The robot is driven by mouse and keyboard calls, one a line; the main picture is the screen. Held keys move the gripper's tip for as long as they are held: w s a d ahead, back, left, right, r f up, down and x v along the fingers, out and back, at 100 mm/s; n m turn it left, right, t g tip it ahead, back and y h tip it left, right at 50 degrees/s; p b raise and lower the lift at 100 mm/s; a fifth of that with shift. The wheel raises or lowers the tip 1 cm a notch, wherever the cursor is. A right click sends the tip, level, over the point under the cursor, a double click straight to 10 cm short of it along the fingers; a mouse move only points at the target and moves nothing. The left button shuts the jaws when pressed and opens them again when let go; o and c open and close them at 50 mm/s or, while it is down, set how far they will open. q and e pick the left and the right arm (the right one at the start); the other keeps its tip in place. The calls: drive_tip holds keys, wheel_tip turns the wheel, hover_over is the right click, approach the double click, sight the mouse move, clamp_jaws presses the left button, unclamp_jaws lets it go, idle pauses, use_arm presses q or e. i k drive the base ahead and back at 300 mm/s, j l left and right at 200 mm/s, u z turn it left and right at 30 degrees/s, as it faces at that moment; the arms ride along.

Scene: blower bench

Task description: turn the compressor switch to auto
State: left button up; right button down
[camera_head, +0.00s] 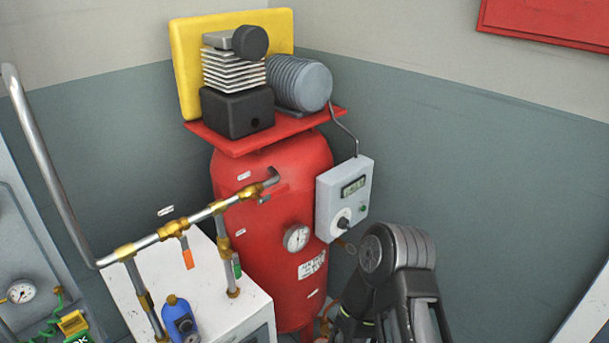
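The compressor has a red tank (275,235) with a pump and motor on top. Its light grey control box (345,195) is mounted at the tank's right side. The box carries a small display (353,187), a round switch (344,218) with a dark knob on a pale dial, and a small green light or button. The knob's setting is too small to read. My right arm (395,265) rises from the bottom edge, below and right of the box, apart from the switch in the picture. Its fingers cannot be made out clearly. My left gripper is not in view.
A round gauge (297,238) sits on the tank, left of the box. Brass-jointed piping (175,228) runs over a white cabinet (200,285) with a blue bottle (180,318) in front. The wall right of the box is clear.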

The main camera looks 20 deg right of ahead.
sight(344, 223)
drive_tip(key=z, duration=1.7)
drive_tip(key=i+l, duration=0.15)
drive_tip(key=l, duration=0.2)
drive_tip(key=i+l, duration=0.2)
drive_tip(key=l, duration=0.15)
drive_tip(key=i+l, duration=0.15)
drive_tip(key=l, duration=0.2)
